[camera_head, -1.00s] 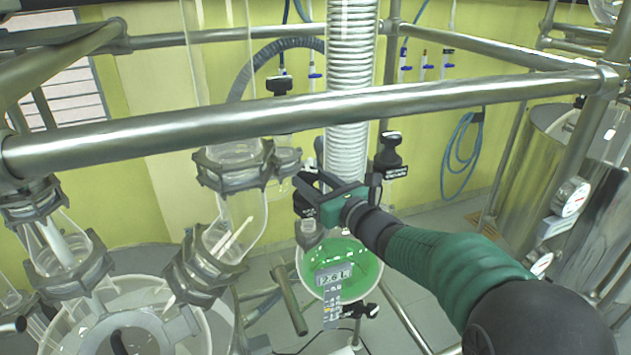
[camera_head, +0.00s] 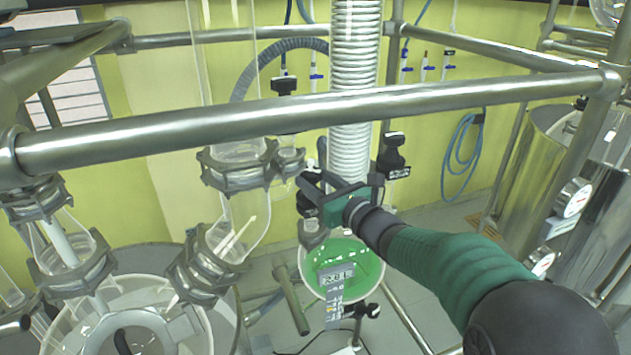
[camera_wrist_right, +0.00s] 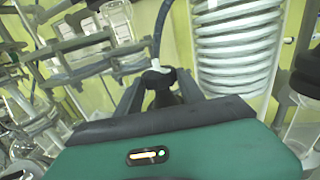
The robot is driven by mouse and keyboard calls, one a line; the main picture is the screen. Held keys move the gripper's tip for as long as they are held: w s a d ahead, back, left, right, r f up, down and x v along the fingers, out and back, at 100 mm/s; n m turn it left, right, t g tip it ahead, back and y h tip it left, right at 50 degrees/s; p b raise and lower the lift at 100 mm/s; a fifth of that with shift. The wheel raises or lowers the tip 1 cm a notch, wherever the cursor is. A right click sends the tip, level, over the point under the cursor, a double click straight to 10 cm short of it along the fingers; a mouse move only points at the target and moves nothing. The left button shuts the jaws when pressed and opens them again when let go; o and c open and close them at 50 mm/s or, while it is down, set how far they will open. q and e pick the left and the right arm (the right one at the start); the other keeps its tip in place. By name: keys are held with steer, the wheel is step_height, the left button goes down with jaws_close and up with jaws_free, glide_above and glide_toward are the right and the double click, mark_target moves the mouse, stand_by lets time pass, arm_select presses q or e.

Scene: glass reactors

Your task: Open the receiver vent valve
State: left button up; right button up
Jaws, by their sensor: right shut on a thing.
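The vent valve's black handle (camera_head: 307,204) sits above the round glass receiver (camera_head: 350,290), which holds green liquid. My right gripper (camera_head: 312,178) reaches in from the right and is shut on this handle. In the right wrist view, the black knob (camera_wrist_right: 158,78) shows between the two dark fingers of the gripper (camera_wrist_right: 160,92), with a light fitting and a dark hose above it. The fingers and the green gripper body hide much of the valve, so its turn angle is unclear. My left gripper is not in view.
A steel rail (camera_head: 300,115) crosses in front, above my right arm. A coiled glass condenser (camera_head: 353,90) stands behind the gripper. Another black-handled valve (camera_head: 394,155) is close on the right. Clamped glass pipes (camera_head: 240,225) stand on the left. A digital display (camera_head: 336,277) is at the receiver.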

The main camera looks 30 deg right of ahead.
steer(key=shift+f, duration=0.35)
steer(key=o, duration=1.1)
steer(key=shift+c, duration=0.2)
steer(key=o, duration=0.3)
steer(key=shift+r, duration=0.15)
